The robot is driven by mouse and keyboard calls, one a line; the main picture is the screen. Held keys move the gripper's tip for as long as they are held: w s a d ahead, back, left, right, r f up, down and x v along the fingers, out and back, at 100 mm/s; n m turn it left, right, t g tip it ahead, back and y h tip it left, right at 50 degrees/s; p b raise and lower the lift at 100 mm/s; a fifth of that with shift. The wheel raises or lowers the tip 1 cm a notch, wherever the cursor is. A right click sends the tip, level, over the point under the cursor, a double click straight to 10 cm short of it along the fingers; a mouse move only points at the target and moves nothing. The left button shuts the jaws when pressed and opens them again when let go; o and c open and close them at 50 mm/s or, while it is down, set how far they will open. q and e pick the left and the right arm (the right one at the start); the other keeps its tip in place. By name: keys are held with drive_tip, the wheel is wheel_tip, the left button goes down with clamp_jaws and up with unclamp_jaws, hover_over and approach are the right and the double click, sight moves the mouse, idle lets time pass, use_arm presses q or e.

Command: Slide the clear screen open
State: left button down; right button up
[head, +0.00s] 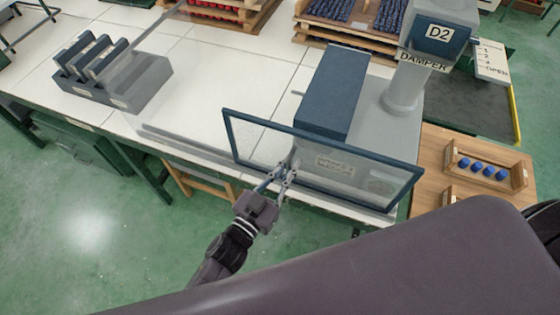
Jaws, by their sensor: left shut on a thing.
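The clear screen (253,149) is a see-through panel in a dark blue frame. It stands upright along the near edge of the white table, in front of a blue and grey machine (335,90). My left gripper (284,176) is at the lower middle of the screen, on its near side, and is shut on a part of it. The exact part in the fingers is too small to make out. My right gripper is not in view.
A grey rack (140,82) with upright blue-grey pieces stands on the left of the table. A grey duct marked D2 (405,85) rises behind the screen's right end. A wooden tray (487,170) with several blue pieces is at right. The white tabletop (195,100) left of the screen is mostly clear.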

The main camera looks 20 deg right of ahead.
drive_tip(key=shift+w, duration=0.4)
use_arm(q)
drive_tip(key=c, duration=2)
unclamp_jaws()
drive_tip(key=v, duration=1.2)
